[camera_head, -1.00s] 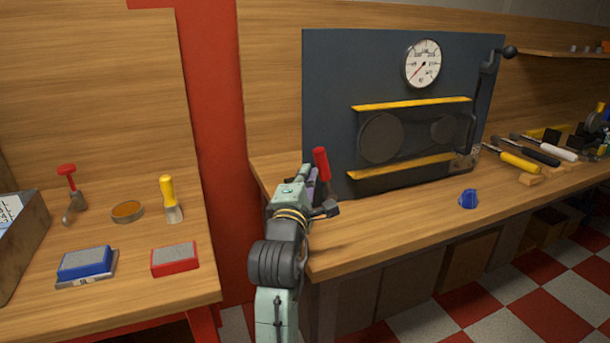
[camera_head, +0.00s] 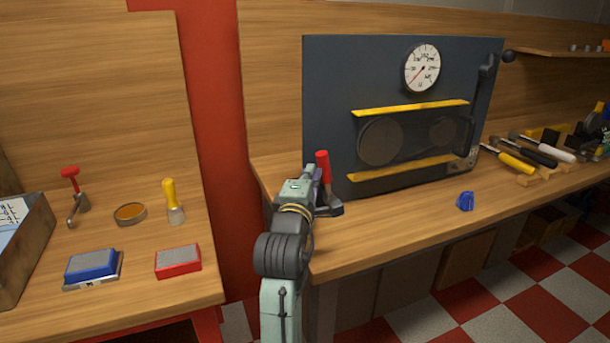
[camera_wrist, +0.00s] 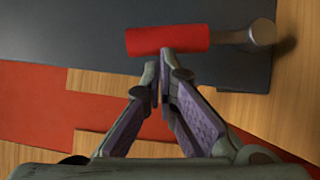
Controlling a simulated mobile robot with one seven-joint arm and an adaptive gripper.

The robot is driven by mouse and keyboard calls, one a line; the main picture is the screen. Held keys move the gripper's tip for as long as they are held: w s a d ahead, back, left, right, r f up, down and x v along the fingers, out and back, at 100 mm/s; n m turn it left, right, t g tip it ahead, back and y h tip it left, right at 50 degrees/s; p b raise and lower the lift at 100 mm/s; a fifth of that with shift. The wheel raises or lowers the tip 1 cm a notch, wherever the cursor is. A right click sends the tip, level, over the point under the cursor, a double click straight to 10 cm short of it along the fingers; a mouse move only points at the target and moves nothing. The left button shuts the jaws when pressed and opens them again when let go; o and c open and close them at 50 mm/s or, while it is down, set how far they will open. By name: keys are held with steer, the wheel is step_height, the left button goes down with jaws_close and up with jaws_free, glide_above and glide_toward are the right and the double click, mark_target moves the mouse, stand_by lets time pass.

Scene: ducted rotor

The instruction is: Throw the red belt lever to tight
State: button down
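The red belt lever (camera_head: 323,168) stands at the left end of the dark belt panel (camera_head: 330,80), on the right bench. Its red grip points up and its dark base rests near the bench edge. In the wrist view the red grip (camera_wrist: 168,40) lies across the picture just beyond my fingertips, with its metal shaft to the right. My gripper (camera_wrist: 161,72) has its fingertips together, with nothing seen between them. The tips are at or very near the grip; contact is not clear. In the head view my gripper (camera_head: 315,188) is beside the lever, its fingers mostly hidden.
The panel carries a gauge (camera_head: 422,68), yellow guards with dark pulleys, and a black-knobbed crank (camera_head: 487,65) at right. A blue part (camera_head: 465,201) lies on the bench in front. Several handled tools lie farther right. The left bench holds blocks and hand tools.

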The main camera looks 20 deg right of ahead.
mark_target(323, 163)
steer(key=shift+d+r+p, duration=0.4)
steer(key=shift+d+p, duration=0.3)
steer(key=shift+d+r+p, duration=0.4)
steer(key=shift+d+p, duration=0.3)
steer(key=shift+d+r+p, duration=0.1)
steer(key=shift+d+p, duration=0.6)
steer(key=shift+d, duration=0.55)
steer(key=shift+w, duration=0.1)
